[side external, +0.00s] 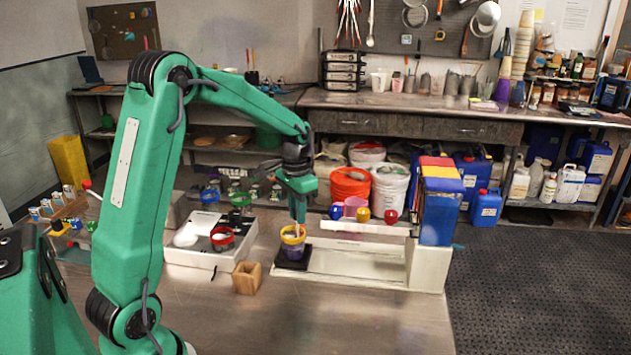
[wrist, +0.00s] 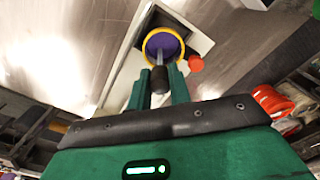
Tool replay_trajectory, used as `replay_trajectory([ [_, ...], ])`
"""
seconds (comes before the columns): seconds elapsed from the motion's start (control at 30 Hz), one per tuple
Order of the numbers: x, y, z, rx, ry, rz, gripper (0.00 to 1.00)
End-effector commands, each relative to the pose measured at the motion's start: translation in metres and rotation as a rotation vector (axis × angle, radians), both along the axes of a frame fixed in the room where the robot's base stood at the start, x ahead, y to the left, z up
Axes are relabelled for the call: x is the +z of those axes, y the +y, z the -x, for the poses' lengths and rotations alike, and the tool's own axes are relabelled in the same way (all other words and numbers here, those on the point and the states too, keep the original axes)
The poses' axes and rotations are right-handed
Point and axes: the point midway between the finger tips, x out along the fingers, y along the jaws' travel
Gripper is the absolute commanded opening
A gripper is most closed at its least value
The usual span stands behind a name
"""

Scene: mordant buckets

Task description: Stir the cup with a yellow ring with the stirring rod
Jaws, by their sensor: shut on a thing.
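The cup with a yellow ring (side external: 292,248) stands upright on a dark square pad (side external: 282,268). In the wrist view the yellow-ringed cup (wrist: 148,41) shows purple inside. My gripper (side external: 298,208) is above the cup, pointing down. In the wrist view my gripper (wrist: 158,82) is shut on the stirring rod (wrist: 159,60), around its dark end. The rod's thin grey part runs down into the cup's opening. Its lower tip is hidden inside the cup. In the side view only a short pale part of the rod (side external: 297,230) shows below the fingers.
A wooden block with a hollow (side external: 246,279) stands left of the pad. A white tray (side external: 192,256) holds a red-ringed cup (side external: 222,239). A raised white shelf (side external: 355,228) with several coloured pieces stands close on the right. The front of the table (side external: 330,315) is clear.

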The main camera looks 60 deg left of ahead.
Motion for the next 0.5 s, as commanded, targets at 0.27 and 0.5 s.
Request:
replay_trajectory([
  [0.27,0.0,0.011,-0.003,0.001,0.0,0.0,0.0],
  [0.5,0.0,0.013,-0.001,0.001,0.0,0.0,0.0],
])
